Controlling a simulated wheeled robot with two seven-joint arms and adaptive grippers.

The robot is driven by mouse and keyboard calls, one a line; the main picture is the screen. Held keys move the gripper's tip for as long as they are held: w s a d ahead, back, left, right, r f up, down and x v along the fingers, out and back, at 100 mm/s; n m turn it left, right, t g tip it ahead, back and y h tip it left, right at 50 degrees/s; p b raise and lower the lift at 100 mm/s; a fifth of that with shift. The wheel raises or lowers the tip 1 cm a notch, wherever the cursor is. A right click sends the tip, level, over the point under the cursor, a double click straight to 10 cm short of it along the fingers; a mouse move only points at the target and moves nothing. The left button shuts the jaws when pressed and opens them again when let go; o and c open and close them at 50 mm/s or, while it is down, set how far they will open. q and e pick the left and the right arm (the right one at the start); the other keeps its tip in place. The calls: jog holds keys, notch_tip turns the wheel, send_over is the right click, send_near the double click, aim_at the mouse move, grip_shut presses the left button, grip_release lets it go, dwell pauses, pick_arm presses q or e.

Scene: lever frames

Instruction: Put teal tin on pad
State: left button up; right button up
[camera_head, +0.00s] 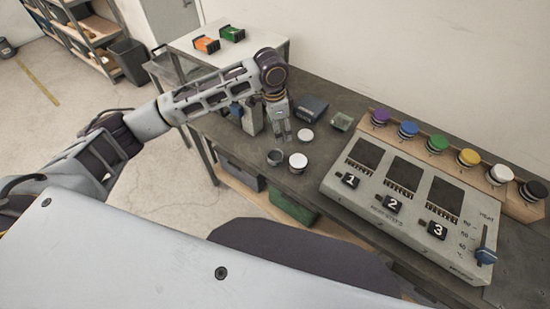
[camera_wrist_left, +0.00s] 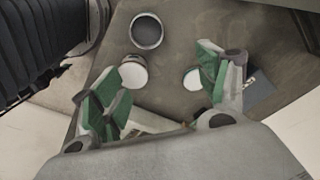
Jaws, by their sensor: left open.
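My left gripper (camera_head: 282,136) points down over the bench, open and empty. Its green-padded fingers (camera_wrist_left: 157,72) stand apart in the left wrist view. A white-topped tin (camera_head: 298,163) stands in front of it, and a second white-topped tin (camera_head: 305,135) is to its right. A dark open-topped cup (camera_head: 275,158) stands beside the first tin. In the left wrist view, the cup (camera_wrist_left: 147,31) is near the top, one white top (camera_wrist_left: 133,74) is by the left finger, and another (camera_wrist_left: 193,79) is partly behind the right finger. I cannot make out which tin is teal. Dark square panels (camera_head: 366,153) lie on the numbered console.
The grey console (camera_head: 400,215) has a blue-handled slider (camera_head: 485,256). A row of coloured knobs (camera_head: 439,143) stands behind it. A blue box (camera_head: 311,108) and small greenish box (camera_head: 341,122) lie behind the tins. Orange and green items (camera_head: 206,45) sit on a side table.

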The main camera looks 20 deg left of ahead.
pick_arm(q)
jog(key=shift+s+a+f+m+g+y, duration=0.15)
jog(key=shift+s+a+m, duration=0.2)
jog(key=shift+m, duration=0.6)
jog(key=shift+s+a+r+m+g+y, duration=0.1)
jog(key=shift+s+a+m+g+y, duration=0.15)
jog(key=shift+m, duration=0.65)
jog(key=shift+s+a+f+m+g+y, duration=0.1)
jog(key=shift+s+a+m, duration=0.3)
jog(key=shift+m, duration=0.55)
send_over(274, 157)
jog(key=shift+a+f, duration=0.15)
jog(key=shift+f, duration=2)
jog(key=shift+a+f, duration=0.15)
jog(key=shift+f, duration=2)
jog(key=shift+d+f, duration=0.2)
jog(key=shift+f, duration=0.9)
jog(key=shift+d+f, duration=0.15)
jog(key=shift+f, duration=1.3)
pick_arm(e)
jog(key=shift+a+r, duration=0.15)
jog(key=shift+a, duration=0.05)
jog(key=shift+a, duration=0.3)
